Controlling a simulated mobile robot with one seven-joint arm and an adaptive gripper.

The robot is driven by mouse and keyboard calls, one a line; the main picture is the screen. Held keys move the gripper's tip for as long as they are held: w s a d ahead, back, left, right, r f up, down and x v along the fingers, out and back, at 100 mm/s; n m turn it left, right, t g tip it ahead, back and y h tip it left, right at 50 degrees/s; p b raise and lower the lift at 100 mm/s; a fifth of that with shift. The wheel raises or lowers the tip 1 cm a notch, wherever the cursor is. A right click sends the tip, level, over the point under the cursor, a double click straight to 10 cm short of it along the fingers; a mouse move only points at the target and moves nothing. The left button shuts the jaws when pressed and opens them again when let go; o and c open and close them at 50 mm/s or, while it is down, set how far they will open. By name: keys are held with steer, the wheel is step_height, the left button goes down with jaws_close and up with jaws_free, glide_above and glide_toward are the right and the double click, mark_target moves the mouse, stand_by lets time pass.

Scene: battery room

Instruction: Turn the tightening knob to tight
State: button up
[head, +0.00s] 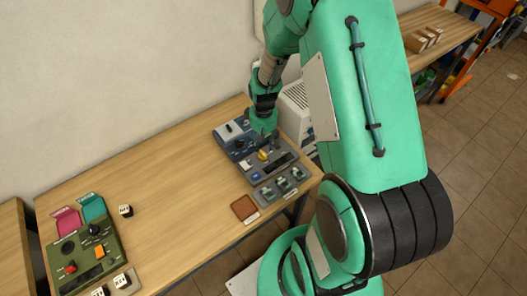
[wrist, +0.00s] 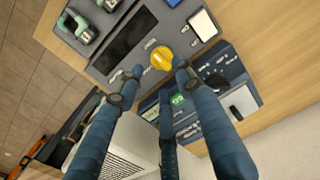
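A yellow knob (head: 263,155) sits on the dark blue-grey device (head: 239,160) on the wooden table. It also shows in the wrist view (wrist: 163,57), with small labels around it that I cannot read. My gripper (head: 266,135) points down above the device, just behind the knob in the head view. In the wrist view my gripper (wrist: 157,74) has its blue fingers spread and empty. The knob lies just beyond the fingertips, closest to the right finger. I cannot tell whether that finger touches it. The dark display (wrist: 131,33) is beside the knob.
A green control panel (head: 90,262) with a red and a black knob stands at the table's left end, near a small labelled block (head: 126,210). A brown pad (head: 244,207) lies in front of the device. A pale ribbed unit (head: 297,110) stands behind it. The middle of the table is clear.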

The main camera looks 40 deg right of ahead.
mark_target(264, 153)
steer(key=shift+f+b, duration=0.3)
steer(key=shift+f, duration=2.4)
steer(key=shift+c, duration=0.2)
jaws_close()
